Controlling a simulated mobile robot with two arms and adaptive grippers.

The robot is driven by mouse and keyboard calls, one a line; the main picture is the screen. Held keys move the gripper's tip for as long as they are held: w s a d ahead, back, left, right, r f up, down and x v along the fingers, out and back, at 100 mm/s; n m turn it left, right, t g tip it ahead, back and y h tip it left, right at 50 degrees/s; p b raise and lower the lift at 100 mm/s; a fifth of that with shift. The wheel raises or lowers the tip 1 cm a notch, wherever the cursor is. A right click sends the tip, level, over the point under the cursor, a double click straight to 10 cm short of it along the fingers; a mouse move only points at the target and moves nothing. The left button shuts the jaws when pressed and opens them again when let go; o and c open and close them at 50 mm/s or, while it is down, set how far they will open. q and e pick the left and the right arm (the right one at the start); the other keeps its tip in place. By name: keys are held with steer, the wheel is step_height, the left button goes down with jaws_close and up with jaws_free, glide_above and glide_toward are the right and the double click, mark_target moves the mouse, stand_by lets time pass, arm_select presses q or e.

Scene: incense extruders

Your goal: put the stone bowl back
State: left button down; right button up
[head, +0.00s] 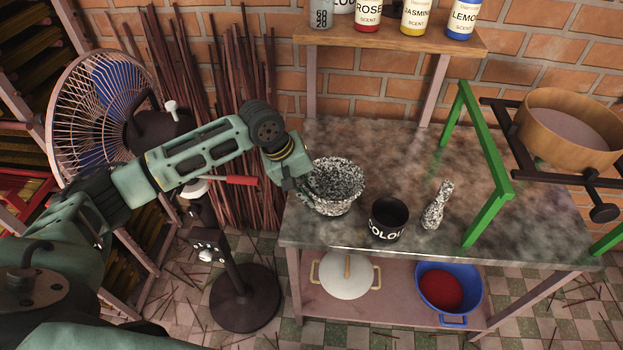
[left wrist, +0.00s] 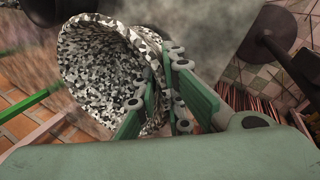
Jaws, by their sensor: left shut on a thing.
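The stone bowl (head: 338,188), speckled black and white, is at the left end of the grey stone tabletop (head: 420,150). My left gripper (head: 305,187) comes in from the left and is shut on the bowl's near-left wall. In the left wrist view the bowl (left wrist: 100,75) is tilted in the picture, with its wall between the green fingers (left wrist: 158,98). I cannot tell whether its base touches the tabletop. My right gripper is not in view.
A black cup (head: 388,217) and a speckled pestle (head: 437,207) stand right of the bowl. A green frame (head: 490,150) and a wooden sieve (head: 565,130) are further right. Scent bottles line the shelf (head: 390,38) behind. A fan (head: 105,105) stands left.

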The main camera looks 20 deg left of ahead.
arm_select(q)
steer(key=shift+w+f, duration=0.15)
steer(key=c, duration=2.3)
jaws_free()
steer(key=shift+s+f, duration=0.2)
steer(key=shift+f, duration=0.1)
steer(key=o, duration=0.4)
steer(key=shift+o, duration=0.2)
steer(key=v, duration=1.2)
